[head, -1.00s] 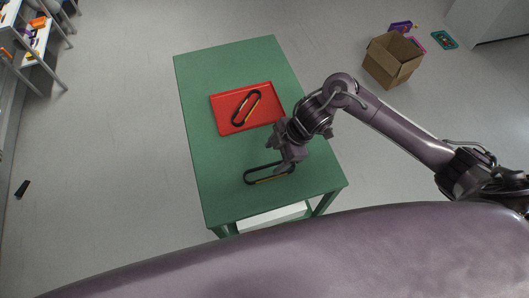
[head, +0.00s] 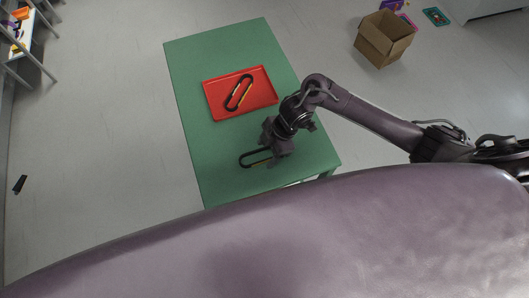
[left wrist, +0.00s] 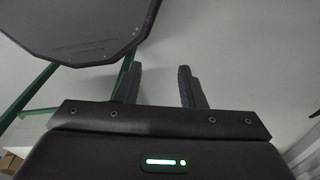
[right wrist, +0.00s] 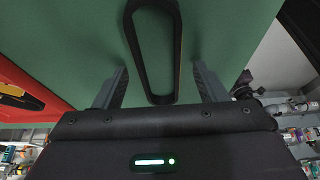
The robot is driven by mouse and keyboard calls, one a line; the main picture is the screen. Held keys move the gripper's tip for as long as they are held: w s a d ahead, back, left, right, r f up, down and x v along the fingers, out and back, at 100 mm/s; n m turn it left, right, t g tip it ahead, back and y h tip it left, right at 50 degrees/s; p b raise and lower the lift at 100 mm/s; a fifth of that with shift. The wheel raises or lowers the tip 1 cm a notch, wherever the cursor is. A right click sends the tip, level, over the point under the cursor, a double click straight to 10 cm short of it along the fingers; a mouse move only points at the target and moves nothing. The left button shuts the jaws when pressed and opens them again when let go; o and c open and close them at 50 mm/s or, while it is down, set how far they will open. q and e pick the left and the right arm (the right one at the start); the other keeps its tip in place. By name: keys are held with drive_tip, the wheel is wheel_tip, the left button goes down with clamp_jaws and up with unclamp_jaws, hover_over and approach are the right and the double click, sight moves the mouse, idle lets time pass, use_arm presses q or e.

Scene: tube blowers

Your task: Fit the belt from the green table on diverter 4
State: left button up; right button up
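A black belt loop (head: 241,158) lies on the green table (head: 220,175) near its front edge; its right end is hidden by my right gripper in the head view. My right gripper (head: 277,158) is over that end. In the right wrist view the belt (right wrist: 134,50) runs between the two spread fingers of the right gripper (right wrist: 160,72), with no grip on it visible. A second black belt with a yellow strip (head: 238,93) lies in the red tray (head: 262,97). My left gripper (left wrist: 160,80) is open and empty, seen only in the left wrist view. No diverter can be made out.
The red tray's edge also shows in the right wrist view (right wrist: 45,110). An open cardboard box (head: 384,42) stands on the floor at right. Shelving (head: 22,45) is at far left. My body covers the front of the head view. The table's left side is clear.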

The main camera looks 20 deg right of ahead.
drive_tip(key=c, duration=0.9)
drive_tip(key=shift+c, duration=0.6)
drive_tip(key=shift+r, duration=0.15)
